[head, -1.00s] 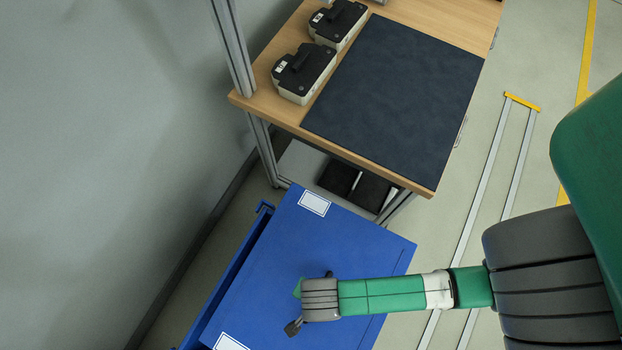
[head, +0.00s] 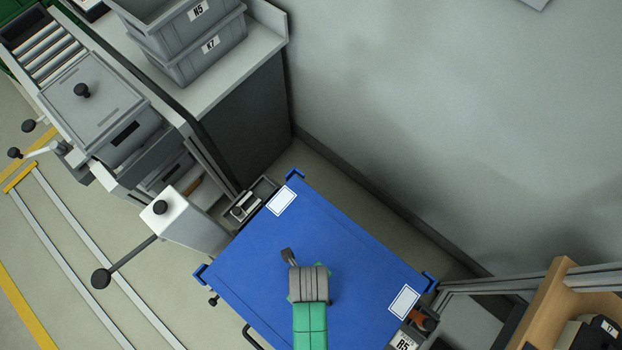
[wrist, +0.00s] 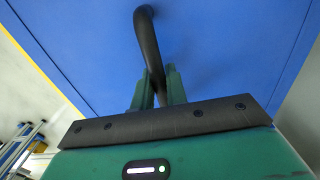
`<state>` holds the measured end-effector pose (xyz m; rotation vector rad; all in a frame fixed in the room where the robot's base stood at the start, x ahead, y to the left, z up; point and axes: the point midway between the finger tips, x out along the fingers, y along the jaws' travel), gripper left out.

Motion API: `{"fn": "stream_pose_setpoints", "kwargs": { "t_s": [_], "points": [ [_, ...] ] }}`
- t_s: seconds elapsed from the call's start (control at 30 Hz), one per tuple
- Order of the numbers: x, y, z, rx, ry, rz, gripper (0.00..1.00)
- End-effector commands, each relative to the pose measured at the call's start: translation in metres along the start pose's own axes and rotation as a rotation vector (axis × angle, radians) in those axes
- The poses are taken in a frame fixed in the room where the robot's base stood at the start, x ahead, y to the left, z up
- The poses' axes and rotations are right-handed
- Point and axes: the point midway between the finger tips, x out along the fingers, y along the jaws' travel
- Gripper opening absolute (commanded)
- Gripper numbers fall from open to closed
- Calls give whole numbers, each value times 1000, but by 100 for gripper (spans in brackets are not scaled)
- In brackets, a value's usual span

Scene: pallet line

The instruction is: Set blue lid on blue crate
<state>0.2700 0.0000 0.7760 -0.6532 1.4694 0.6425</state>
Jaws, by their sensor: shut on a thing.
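The blue lid (head: 345,245) is a flat panel with a white label near each end. Blue corner pieces of the blue crate (head: 203,273) show at the lid's left, upper and right corners; the lid hides the rest of the crate. My gripper (head: 301,282) is over the lid's middle. In the wrist view, its two green fingers (wrist: 158,86) are closed around the dark curved handle (wrist: 148,40) on the lid. The lid looks lined up between the corner pieces. I cannot tell whether it rests on the rim or hangs just above.
A white post with a black-knobbed lever (head: 160,207) stands close to the lid's left. A lidded grey bin (head: 105,105) sits by a roller conveyor, and stacked grey crates (head: 190,40) are on a counter behind. A wooden bench (head: 545,300) is at lower right. A wall stands behind.

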Motion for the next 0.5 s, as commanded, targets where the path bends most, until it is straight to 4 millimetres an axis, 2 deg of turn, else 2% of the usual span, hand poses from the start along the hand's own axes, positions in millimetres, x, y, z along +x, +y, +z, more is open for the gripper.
{"fn": "stream_pose_setpoints", "kwargs": {
  "t_s": [0.23,0.27,0.33,0.37,0.5],
  "points": [
    [-1,-1,0,1,-2,-2,0],
    [0,0,0,1,-1,0,18],
    [0,0,0,1,-1,0,32],
    [0,0,0,1,-1,0,36],
    [0,0,0,1,-1,0,36]
  ]
}}
